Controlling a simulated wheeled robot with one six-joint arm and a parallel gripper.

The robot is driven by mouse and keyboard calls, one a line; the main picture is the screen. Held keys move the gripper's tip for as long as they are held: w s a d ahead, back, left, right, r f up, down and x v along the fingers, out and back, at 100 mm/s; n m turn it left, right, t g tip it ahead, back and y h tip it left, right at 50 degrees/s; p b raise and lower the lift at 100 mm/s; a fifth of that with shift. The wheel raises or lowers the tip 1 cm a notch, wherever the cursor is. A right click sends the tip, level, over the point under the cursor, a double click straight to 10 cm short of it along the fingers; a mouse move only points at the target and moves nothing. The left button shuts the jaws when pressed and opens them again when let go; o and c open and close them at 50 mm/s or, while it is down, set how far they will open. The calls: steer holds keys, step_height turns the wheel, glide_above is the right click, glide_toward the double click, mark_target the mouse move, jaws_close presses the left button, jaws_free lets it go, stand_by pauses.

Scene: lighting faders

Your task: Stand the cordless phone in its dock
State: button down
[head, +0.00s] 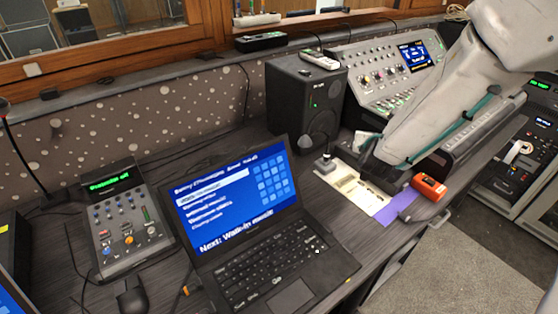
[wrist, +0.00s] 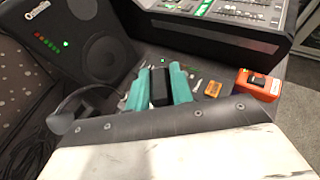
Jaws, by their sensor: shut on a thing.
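My gripper (wrist: 158,88) is shut, its two teal fingers pressed on a black block that I take for the cordless phone (wrist: 158,87). Only one end of it shows in the wrist view. In the head view my gripper (head: 371,152) is above the cream panel (head: 347,185) beside the speaker, and the arm hides most of what it holds. I cannot pick out the dock with certainty. A pale handset or remote (head: 319,60) with buttons lies on top of the speaker.
The black speaker (head: 305,97) stands left of my gripper; a gooseneck device (head: 325,162) is in front of it. An open laptop (head: 235,210) stands front left, a mixing console (head: 380,75) behind.

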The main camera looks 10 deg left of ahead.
steer(key=w+d+m+h, duration=0.2)
steer(key=d, duration=1)
steer(key=w+a+r+m+g+h, duration=0.1)
steer(key=w+a+r+m+h, duration=0.1)
steer(key=w+a+r, duration=0.4)
steer(key=w+a+r+m+g+h, duration=0.1)
steer(key=w+a+r+m+h, duration=0.1)
steer(key=w+a, duration=0.45)
steer(key=s+a+f+m+g+h, duration=0.1)
steer(key=s+a+f, duration=0.15)
steer(key=a, duration=1.15)
steer(key=s+a+f+m+g+h, duration=0.1)
steer(key=s+a, duration=0.2)
steer(key=a, duration=1.1)
step_height(320, 180, down, 10)
steer(key=shift+w+d, duration=0.2)
